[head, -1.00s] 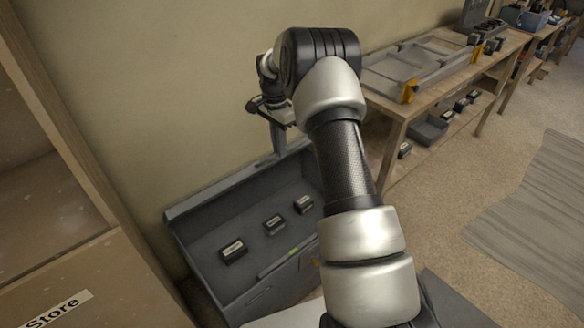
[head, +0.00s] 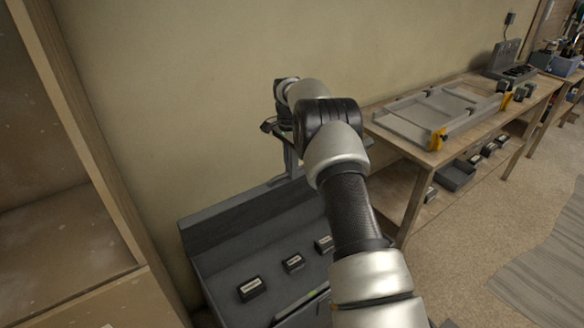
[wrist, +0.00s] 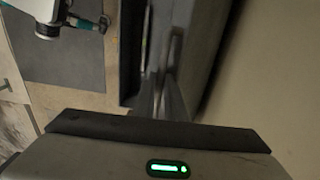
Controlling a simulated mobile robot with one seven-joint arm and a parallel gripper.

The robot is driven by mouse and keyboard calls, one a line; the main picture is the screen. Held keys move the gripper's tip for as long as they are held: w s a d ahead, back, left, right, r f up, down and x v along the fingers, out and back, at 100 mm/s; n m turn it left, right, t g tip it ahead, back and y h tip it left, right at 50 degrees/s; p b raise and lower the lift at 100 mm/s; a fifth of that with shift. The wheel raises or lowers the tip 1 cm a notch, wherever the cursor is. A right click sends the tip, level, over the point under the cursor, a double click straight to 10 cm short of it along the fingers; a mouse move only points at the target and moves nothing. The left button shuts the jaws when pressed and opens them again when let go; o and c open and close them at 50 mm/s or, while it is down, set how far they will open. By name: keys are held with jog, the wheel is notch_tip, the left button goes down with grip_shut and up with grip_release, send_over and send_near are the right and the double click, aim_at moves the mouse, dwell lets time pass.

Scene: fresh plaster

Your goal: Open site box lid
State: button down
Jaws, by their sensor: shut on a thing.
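The site box (head: 208,268) is a grey open box low against the wall. Its lid (head: 250,222) shows as a dark grey panel standing up at the back, near the wall. My gripper (head: 290,168) is at the lid's upper right edge, partly hidden by my own arm. In the wrist view, my gripper's fingers (wrist: 168,92) are close together on a grey edge that appears to be the lid (wrist: 203,40). The exact contact is blurred. Several dark labelled blocks (head: 252,289) lie inside the box. My arm covers the box's right side.
A wooden cabinet (head: 130,225) stands close at the left. A wooden workbench (head: 405,145) with a grey frame (head: 425,112) stands at the right, with a grey bin (head: 456,176) on its lower shelf. Bare floor (head: 455,245) lies in front of the bench.

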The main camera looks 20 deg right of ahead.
jog(key=c, duration=1.8)
grip_release()
jog(key=shift+a+f, duration=0.35)
jog(key=shift+f, duration=0.3)
jog(key=shift+d+r, duration=0.1)
jog(key=shift+d, duration=0.05)
jog(key=shift+d+r, duration=0.1)
jog(key=shift+r, duration=0.05)
jog(key=shift+w+d+r, duration=0.1)
jog(key=shift+r, duration=0.15)
jog(key=r+p, duration=0.1)
jog(key=r, duration=0.4)
jog(key=r+p, duration=0.1)
jog(key=r, duration=0.5)
jog(key=a+r+p, duration=0.1)
jog(key=r+p, duration=0.1)
jog(key=r, duration=0.4)
jog(key=shift+w, duration=0.4)
